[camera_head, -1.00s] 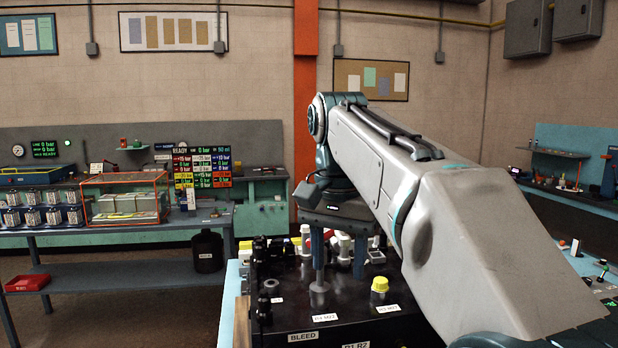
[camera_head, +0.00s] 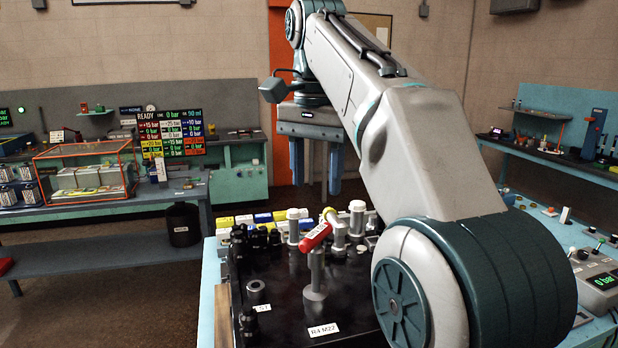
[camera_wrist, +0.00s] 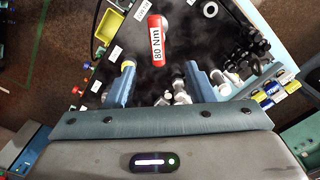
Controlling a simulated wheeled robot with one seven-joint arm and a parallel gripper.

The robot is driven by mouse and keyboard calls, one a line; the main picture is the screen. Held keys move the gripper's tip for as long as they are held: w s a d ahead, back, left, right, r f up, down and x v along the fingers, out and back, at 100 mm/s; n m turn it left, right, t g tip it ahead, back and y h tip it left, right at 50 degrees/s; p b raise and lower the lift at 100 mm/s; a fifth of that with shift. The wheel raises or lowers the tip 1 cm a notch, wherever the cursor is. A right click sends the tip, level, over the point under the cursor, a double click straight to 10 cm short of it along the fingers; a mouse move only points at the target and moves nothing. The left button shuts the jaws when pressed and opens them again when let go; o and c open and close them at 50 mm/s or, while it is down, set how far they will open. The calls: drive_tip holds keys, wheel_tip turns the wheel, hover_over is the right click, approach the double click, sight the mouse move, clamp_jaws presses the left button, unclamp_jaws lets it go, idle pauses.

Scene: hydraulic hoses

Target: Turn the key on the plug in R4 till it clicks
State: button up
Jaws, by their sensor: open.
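The red key (camera_head: 316,237) lies across the top of an upright grey plug post (camera_head: 316,272). The post's base stands on the black block just behind the label R4 M22 (camera_head: 324,329). In the wrist view the key (camera_wrist: 157,40) reads 80 Nm. My gripper (camera_head: 316,185) is open and empty, its two blue fingers pointing down, above and apart from the key in the head view. In the wrist view the gripper (camera_wrist: 160,68) has its fingers spread, with the key beyond the tips. The head view does not settle the exact gap in depth.
Several grey posts and valves (camera_head: 357,217) stand behind the key, one with a yellow cap. A black ring fitting (camera_head: 256,288) is at left on the block. My arm hides the block's right side. A display board (camera_head: 180,134) stands on the back bench.

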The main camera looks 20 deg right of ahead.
sight(316, 250)
drive_tip(key=shift+s+f, duration=0.15)
drive_tip(key=shift+f, duration=0.15)
drive_tip(key=f+b, duration=0.1)
drive_tip(key=f, duration=0.5)
drive_tip(key=f+b, duration=0.1)
drive_tip(key=f, duration=0.6)
drive_tip(key=shift+s, duration=0.2)
clamp_jaws()
drive_tip(key=shift+m, duration=0.3)
drive_tip(key=shift+r, duration=0.1)
drive_tip(key=shift+n, duration=0.6)
